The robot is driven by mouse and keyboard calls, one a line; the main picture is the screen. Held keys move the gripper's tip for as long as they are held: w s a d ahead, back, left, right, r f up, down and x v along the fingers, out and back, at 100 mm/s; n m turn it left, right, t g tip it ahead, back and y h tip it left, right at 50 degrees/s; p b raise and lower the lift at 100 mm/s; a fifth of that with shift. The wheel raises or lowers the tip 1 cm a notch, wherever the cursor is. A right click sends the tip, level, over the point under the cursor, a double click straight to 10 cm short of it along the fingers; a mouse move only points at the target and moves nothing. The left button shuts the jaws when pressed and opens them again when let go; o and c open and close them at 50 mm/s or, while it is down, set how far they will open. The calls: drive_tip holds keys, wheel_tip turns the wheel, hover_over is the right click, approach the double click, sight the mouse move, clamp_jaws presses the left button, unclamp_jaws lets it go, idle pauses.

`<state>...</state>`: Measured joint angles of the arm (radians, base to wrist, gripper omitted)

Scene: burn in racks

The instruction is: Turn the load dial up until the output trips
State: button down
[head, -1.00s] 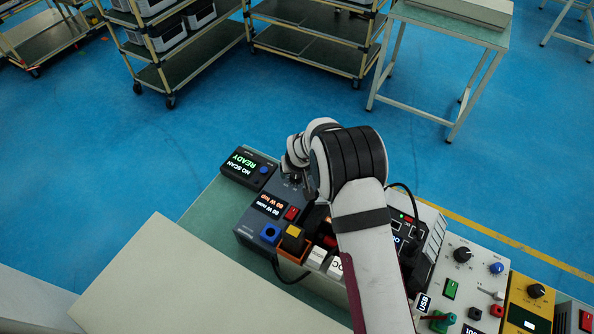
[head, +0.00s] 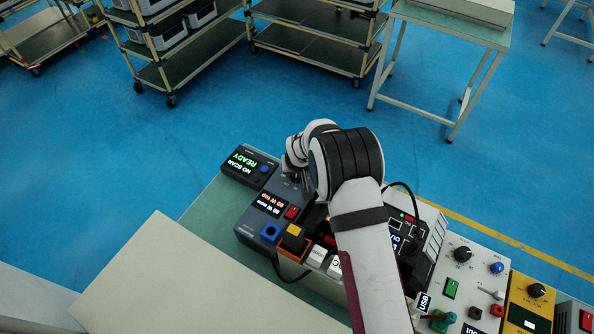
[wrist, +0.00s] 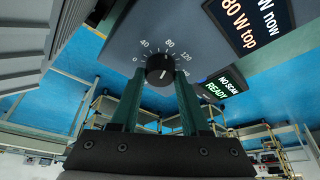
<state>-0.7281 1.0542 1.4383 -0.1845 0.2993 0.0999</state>
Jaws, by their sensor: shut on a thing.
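The load dial (wrist: 160,70) is a black round knob on a grey panel in the wrist view, with a white scale around it marked 0, 40, 80, 120. Its pointer is hard to read. My gripper (wrist: 159,77) has its two green fingers shut on the dial, one on each side. In the head view my gripper (head: 294,166) is over the far end of the dark grey load box (head: 249,228), mostly covering the dial.
A red switch (head: 291,212) sits beside the display. Panels with knobs and switches (head: 470,268) lie to the right. A pale board (head: 165,285) lies in front.

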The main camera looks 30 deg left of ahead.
drive_tip(key=m, duration=0.2)
drive_tip(key=m+h, duration=0.1)
drive_tip(key=m, duration=0.1)
drive_tip(key=shift+s+a+t+h, duration=0.1)
drive_tip(key=shift+a+t+h, duration=0.05)
drive_tip(key=shift+t+h, duration=0.2)
drive_tip(key=shift+c, duration=1.9)
unclamp_jaws()
drive_tip(key=v, duration=1.5)
drive_tip(key=shift+s+r, duration=0.3)
